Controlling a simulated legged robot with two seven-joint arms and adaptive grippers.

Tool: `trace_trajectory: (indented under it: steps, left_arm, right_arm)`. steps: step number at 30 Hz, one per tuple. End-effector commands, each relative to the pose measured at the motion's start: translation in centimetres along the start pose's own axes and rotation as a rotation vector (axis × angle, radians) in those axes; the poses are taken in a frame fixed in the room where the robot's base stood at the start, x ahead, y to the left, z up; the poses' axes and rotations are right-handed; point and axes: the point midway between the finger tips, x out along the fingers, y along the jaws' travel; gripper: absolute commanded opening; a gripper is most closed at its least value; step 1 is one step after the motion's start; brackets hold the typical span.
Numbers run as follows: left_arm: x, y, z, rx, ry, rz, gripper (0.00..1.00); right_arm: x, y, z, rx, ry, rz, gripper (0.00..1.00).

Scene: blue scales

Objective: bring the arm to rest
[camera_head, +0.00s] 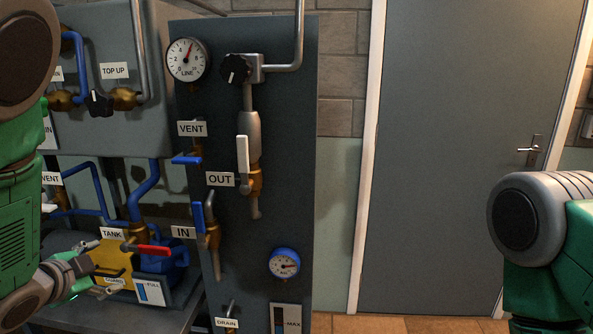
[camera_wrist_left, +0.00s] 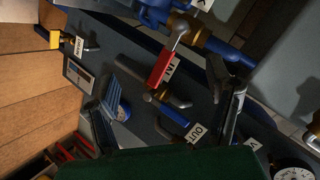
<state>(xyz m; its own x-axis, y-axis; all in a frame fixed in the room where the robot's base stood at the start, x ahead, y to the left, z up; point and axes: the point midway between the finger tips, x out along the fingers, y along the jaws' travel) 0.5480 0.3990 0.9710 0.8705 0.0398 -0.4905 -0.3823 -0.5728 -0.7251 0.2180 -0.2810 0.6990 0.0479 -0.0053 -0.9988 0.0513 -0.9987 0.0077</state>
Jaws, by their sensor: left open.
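My left arm comes in at the left edge of the head view, green with dark round joints. My left gripper (camera_head: 98,268) is low in that view, in front of a yellow surface near the TANK label (camera_head: 113,233). In the left wrist view its two fingers (camera_wrist_left: 160,95) stand wide apart with nothing held between them. A red handle (camera_wrist_left: 159,69) and a blue handle (camera_wrist_left: 173,116) show beyond the fingers. Of my right arm, only a green and grey part shows at the right edge of the head view. My right gripper is not visible.
A dark panel (camera_head: 290,170) carries a round LINE gauge (camera_head: 187,59), a black knob (camera_head: 235,69), a white OUT handle (camera_head: 243,154) and a blue IN handle (camera_head: 198,218). A red handle (camera_head: 153,250) projects near the gripper. A grey door (camera_head: 450,110) stands right.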

Motion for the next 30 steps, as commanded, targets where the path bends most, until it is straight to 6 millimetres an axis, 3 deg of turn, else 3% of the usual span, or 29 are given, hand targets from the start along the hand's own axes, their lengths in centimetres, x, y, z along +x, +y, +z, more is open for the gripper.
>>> trace_trajectory:
  steps: [1, 5, 8, 12, 15, 18, 21, 30]
  left_arm:
    - [0.2, 4.0, 1.9, -0.076, -0.057, 0.063, 0.73]
    - [-0.7, 13.2, 5.8, -0.269, -0.213, 0.197, 0.73]
    - [-2.7, 20.2, 8.5, -0.41, -0.35, 0.293, 0.73]
    - [-7.2, 29.0, 11.5, -0.589, -0.562, 0.408, 0.73]
    - [-10.7, 33.8, 12.8, -0.688, -0.699, 0.467, 0.73]
    - [-13.6, 36.9, 13.4, -0.755, -0.805, 0.506, 0.73]
    - [-15.4, 38.6, 13.8, -0.793, -0.869, 0.526, 0.73]
    - [-16.1, 39.2, 13.8, -0.808, -0.895, 0.533, 0.73]
  right_arm:
    - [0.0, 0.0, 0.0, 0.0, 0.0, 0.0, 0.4]
    - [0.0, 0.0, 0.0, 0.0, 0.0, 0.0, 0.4]
    - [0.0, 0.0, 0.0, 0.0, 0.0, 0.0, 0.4]
    - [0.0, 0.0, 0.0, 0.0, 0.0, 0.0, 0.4]
    - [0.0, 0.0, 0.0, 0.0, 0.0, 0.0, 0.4]
    - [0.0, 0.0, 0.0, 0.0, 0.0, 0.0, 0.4]
    - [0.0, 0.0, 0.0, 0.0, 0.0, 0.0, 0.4]
    - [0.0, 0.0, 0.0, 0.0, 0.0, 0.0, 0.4]
